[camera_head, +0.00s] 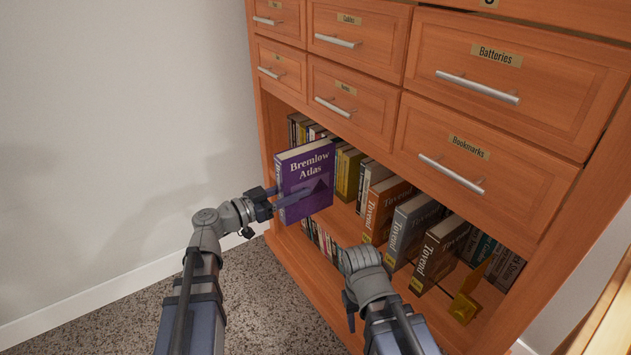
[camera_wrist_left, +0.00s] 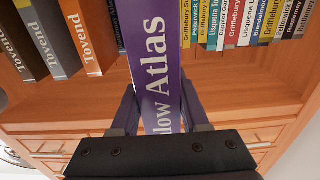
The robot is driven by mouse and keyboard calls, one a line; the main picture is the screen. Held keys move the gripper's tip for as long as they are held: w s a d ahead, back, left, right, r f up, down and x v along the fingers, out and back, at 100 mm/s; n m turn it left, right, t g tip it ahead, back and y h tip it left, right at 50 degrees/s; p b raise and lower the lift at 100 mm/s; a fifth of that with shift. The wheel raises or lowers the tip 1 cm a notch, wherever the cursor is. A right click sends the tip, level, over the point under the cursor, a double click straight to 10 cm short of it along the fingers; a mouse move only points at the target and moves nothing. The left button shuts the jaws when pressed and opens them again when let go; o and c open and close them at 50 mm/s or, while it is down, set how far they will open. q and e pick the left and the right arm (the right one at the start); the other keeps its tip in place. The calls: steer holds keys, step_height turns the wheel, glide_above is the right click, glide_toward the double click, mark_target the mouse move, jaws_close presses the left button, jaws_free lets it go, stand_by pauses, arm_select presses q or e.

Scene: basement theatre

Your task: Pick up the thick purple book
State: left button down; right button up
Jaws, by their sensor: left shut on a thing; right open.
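The thick purple book (camera_head: 305,168), titled "Bremlow Atlas", is upright at the left end of the bookcase, its front cover facing me in the head view. It stands out in front of the row of books. My left gripper (camera_head: 283,199) is shut on it, with a finger across the cover. In the left wrist view, the book's purple spine (camera_wrist_left: 155,70) is between the two fingers of that gripper (camera_wrist_left: 160,108). My right gripper (camera_head: 350,303) is open and apart from the book, low in front of the shelf; its fingers are mostly hidden by its wrist.
Thick "Tovend" books in orange (camera_head: 384,205), grey (camera_head: 408,230) and brown (camera_head: 437,252) stand right of the purple book. A gold bookend (camera_head: 464,307) is further right. Labelled drawers (camera_head: 447,165) with bar handles are above. A wall (camera_head: 120,130) is at left, with free carpet below.

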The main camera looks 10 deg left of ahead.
mark_target(280, 195)
arm_select(q)
steer(key=shift+v, duration=3.2)
steer(key=shift+r, duration=0.1)
steer(key=shift+w+d, duration=0.1)
steer(key=shift+w, duration=0.05)
